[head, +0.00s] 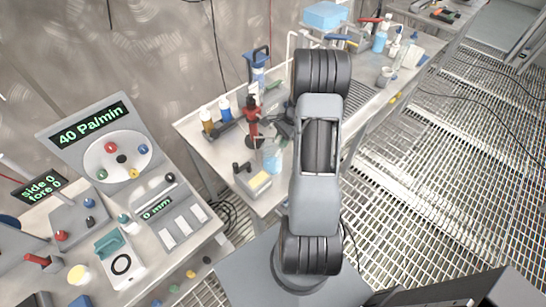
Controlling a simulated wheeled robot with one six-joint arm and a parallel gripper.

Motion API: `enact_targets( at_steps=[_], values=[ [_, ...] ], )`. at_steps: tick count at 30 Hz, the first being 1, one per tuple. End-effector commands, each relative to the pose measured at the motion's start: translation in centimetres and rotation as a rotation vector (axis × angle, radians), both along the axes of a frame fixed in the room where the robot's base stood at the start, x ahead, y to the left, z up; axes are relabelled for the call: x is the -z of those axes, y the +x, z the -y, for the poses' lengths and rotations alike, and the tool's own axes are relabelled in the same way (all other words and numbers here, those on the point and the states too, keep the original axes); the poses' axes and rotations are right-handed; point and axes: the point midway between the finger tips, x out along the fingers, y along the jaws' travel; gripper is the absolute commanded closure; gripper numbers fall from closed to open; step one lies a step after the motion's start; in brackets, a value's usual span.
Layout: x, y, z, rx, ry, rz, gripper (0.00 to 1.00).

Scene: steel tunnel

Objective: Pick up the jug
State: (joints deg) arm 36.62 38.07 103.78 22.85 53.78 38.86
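A clear, bluish jug-like vessel (271,158) stands on the steel bench (215,160), just left of my arm. Its handle and spout are too small to make out. A small pale cup-like vessel (385,76) stands farther back on the bench, right of my arm, and I cannot tell which of the two is the jug. My arm rises in the middle of the head view and covers part of the bench. My gripper does not show.
A red stand (253,118), small bottles (225,107) and a box with a yellow top (255,182) crowd the bench near the bluish vessel. A blue-lidded box (325,15) and a blue bottle (381,38) stand farther back. A control console (115,160) is at left; open grating (440,170) lies right.

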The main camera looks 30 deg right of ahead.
Motion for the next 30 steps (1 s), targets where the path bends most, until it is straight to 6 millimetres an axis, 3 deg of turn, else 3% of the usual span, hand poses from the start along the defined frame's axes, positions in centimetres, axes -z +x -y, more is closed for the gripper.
enact_targets(
  at_steps=[5,20,26,30],
  values=[
    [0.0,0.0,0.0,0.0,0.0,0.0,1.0],
    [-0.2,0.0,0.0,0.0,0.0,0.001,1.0],
    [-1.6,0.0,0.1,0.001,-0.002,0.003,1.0],
    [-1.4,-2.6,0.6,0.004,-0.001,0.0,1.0]
  ],
)
